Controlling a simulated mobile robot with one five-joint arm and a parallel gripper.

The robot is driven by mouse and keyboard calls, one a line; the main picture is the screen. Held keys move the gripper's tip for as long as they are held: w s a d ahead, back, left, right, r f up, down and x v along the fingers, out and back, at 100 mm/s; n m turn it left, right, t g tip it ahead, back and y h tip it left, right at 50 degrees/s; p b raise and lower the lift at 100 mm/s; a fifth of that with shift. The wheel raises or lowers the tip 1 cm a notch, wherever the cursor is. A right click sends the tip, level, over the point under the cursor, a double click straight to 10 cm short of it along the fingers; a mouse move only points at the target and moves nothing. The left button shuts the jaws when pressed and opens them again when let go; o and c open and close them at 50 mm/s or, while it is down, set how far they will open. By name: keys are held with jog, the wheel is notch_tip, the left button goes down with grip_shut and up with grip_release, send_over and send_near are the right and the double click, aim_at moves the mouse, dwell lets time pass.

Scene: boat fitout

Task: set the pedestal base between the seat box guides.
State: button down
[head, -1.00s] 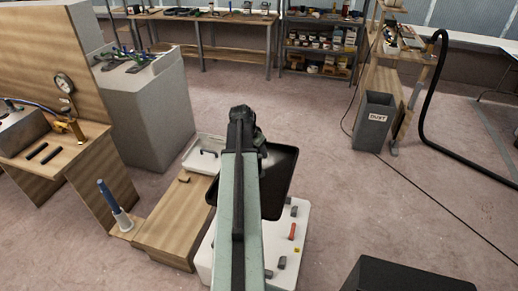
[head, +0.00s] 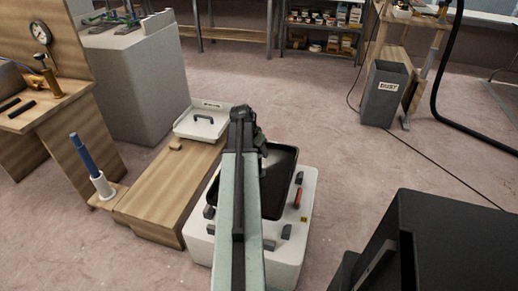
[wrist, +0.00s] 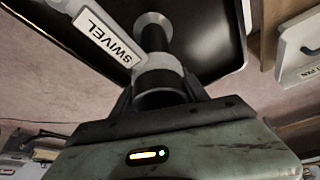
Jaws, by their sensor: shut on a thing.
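A white tag reading SWIVEL (wrist: 108,40) is beside the post. The post meets a broad black plate with a raised rim (wrist: 215,62); this black plate (head: 282,170) also shows in the head view, partly behind my arm. It appears above the white seat box (head: 255,273). Dark grey guide blocks stand on the box top, including one at the front (head: 286,231) and one at the far right (head: 299,178). The gap between plate and box cannot be judged. My arm and the plate hide the box's middle.
A red-handled item (head: 297,199) lies on the box's right side. A wooden bench (head: 165,205) with a white tray (head: 202,124) is close on the left. A black cabinet (head: 440,240) stands at the lower right. Open floor lies beyond, towards the dust bin (head: 387,95).

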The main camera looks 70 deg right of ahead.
notch_tip(320, 180, down, 7)
jog(key=b, duration=0.4)
jog(key=shift+r, duration=0.2)
jog(key=shift+f+b, duration=0.15)
jog(key=shift+b, duration=0.2)
notch_tip(320, 180, down, 9)
jog(key=b, duration=0.9)
dwell(0.7)
jog(key=shift+f, duration=0.15)
jog(key=c, duration=0.5)
grip_release()
